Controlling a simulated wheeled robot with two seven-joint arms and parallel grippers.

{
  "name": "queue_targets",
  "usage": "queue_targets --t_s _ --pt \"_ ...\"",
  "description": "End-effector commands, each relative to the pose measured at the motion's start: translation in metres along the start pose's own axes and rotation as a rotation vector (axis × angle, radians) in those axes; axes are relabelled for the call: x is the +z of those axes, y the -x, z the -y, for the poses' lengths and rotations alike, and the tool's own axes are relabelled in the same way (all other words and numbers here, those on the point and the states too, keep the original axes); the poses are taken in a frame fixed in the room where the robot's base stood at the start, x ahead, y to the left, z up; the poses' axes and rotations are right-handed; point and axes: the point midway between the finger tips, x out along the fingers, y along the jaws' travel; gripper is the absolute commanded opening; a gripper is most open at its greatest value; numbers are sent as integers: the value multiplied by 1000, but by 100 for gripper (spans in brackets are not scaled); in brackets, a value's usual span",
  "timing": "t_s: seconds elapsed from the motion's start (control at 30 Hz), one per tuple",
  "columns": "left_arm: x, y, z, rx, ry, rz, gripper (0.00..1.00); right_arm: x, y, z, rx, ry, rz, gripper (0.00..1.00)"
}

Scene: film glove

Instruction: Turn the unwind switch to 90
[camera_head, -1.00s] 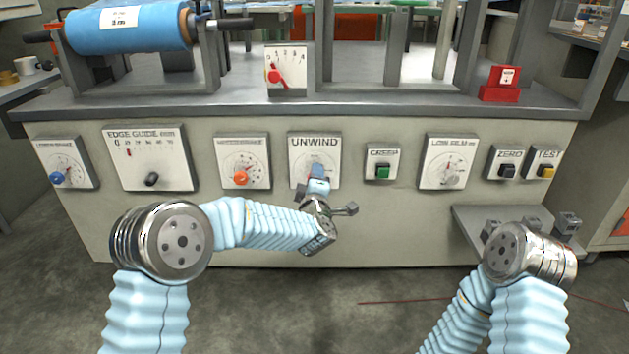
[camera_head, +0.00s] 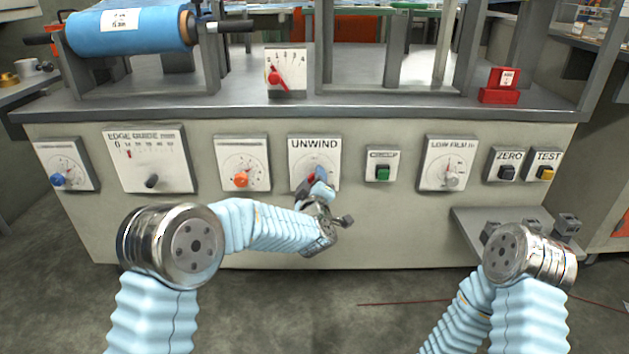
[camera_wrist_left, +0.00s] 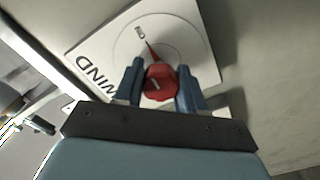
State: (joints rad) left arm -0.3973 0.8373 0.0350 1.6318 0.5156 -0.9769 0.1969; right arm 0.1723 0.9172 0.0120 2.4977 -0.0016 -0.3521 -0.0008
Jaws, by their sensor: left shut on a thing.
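The UNWIND switch is a white square plate (camera_head: 303,146) with a red knob on the front of the bench. In the left wrist view the red knob (camera_wrist_left: 160,82) sits between the two blue fingers of my left gripper (camera_wrist_left: 160,88), which is shut on it. The knob's thin red pointer aims at a small mark on the dial that I cannot read surely. In the head view my left gripper (camera_head: 319,178) covers much of the dial and is tilted. My right arm is at the lower right; its gripper does not show clearly.
An orange knob (camera_head: 241,180) is left of UNWIND and a green button (camera_head: 382,173) is right of it. A grey shelf (camera_head: 470,222) juts out at the right. A blue film roll (camera_head: 125,30) and a small gauge (camera_head: 286,72) stand on the bench.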

Motion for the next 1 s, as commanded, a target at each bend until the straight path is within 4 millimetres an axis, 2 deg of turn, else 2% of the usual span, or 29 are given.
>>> queue_targets --t_s 0.2,0.23,0.37,0.73,0.87,1.0 --pt "3 1 1 -2 -3 6 9 0 0 0 0 0 0 43" --pt "3 1 1 -2 -3 6 44 0 0 0 0 0 0 43" --pt "2 0 1 -1 -2 4 64 0 0 0 0 0 0 43" --pt "1 6 0 0 -1 3 65 0 0 0 0 0 0 43" --pt "1 27 -1 0 -2 5 65 0 1 0 0 0 0 43" --pt "0 61 0 1 -2 5 65 0 2 1 0 0 1 43"
